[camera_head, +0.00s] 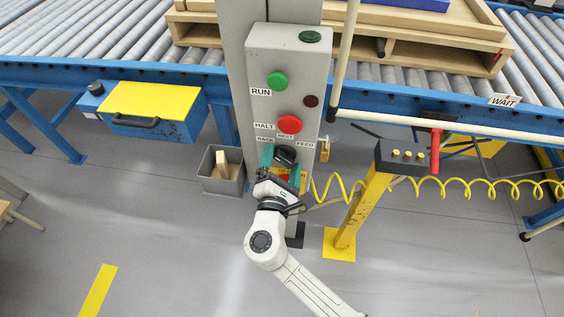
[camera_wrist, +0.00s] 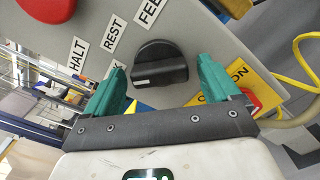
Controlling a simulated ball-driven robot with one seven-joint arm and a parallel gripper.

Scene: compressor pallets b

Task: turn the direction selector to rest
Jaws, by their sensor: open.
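The direction selector (camera_wrist: 160,65) is a black knob on the grey control panel (camera_head: 285,70). A white mark on its left end in the wrist view lies toward the partly hidden BACK label (camera_wrist: 118,68). The REST label (camera_wrist: 113,30) and FEED label (camera_wrist: 148,12) are further up. In the head view the selector (camera_head: 285,155) is partly covered by my gripper (camera_head: 281,166). My gripper (camera_wrist: 162,76) is open, with one teal finger on each side of the knob. I cannot tell whether either finger touches it.
A red button (camera_head: 289,124) and green RUN button (camera_head: 277,81) sit above the selector. A yellow post (camera_head: 357,205) with a coiled yellow cable (camera_head: 455,187) stands to the right. A grey bin (camera_head: 222,178) is at left. The roller conveyor (camera_head: 110,35) runs behind.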

